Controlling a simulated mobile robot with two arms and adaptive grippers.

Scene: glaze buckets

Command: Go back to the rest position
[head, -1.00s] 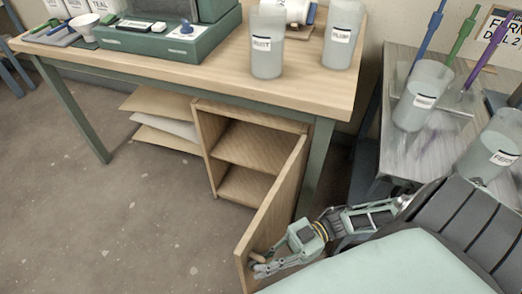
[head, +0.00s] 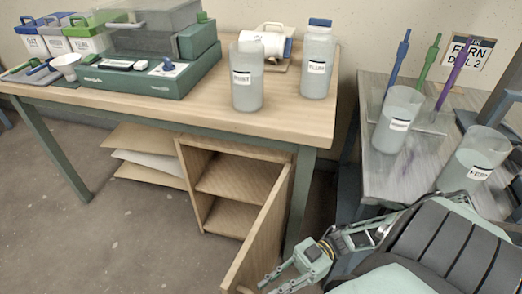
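My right gripper (head: 277,284) is at the bottom of the head view, its arm coming in from the right. Its two fingers are spread and nothing shows between them. It is just right of the open wooden cabinet door (head: 262,232), apart from the door's face. The cabinet (head: 237,178) under the workbench stands open, and its visible shelves are empty. My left gripper is not in view.
The wooden workbench (head: 200,112) holds labelled jars (head: 247,88), (head: 317,68), a green scale-like device (head: 150,80) and lidded buckets (head: 85,42). A grey side table (head: 418,160) holds translucent buckets (head: 395,122), (head: 468,163). Open floor (head: 115,235) lies left of the cabinet.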

